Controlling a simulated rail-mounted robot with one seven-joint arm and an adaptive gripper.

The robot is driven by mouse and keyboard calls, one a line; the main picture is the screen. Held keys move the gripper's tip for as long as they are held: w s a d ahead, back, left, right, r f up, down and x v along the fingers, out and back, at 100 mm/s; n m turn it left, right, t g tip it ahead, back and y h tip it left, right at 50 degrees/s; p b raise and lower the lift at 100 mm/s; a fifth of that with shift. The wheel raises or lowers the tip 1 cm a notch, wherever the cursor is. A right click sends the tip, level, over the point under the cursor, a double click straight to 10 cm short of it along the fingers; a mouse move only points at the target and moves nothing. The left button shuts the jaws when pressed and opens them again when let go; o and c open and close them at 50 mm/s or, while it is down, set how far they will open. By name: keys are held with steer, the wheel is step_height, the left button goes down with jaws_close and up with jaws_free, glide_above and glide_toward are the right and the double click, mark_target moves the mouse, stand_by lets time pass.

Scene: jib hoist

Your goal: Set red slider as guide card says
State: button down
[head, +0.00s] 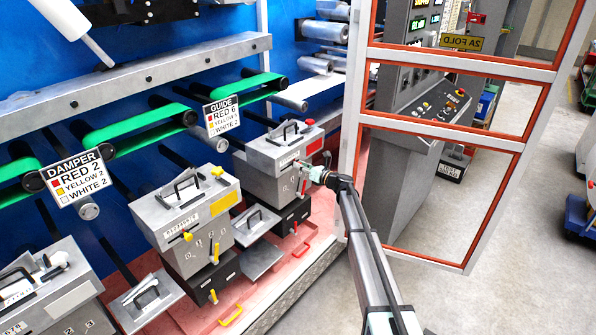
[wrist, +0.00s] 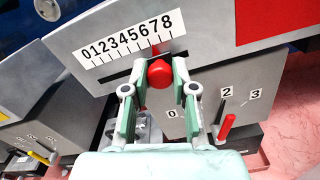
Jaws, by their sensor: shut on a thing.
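The guide card (head: 221,115) hangs above the right grey box and reads RED 6, YELLOW 5 or similar, WHITE 2. My gripper (head: 316,174) is at the front of the grey box with a red patch (head: 314,146). In the wrist view, my gripper (wrist: 160,78) is shut on the round red slider knob (wrist: 160,73), one finger on each side. The knob sits on a slot below a 0 to 8 scale (wrist: 127,38). The head view hides the knob behind the gripper.
Below the slider, a red lever (wrist: 227,126) stands near marks 2 and 3, close to my right finger. The yellow-marked box (head: 183,212) stands to the left. The damper card (head: 77,178) hangs further left. A red-edged glazed door (head: 440,140) stands right of my arm.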

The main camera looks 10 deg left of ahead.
steer(key=c, duration=0.9)
jaws_free()
steer(key=shift+s+a, duration=0.1)
steer(key=v, duration=1.2)
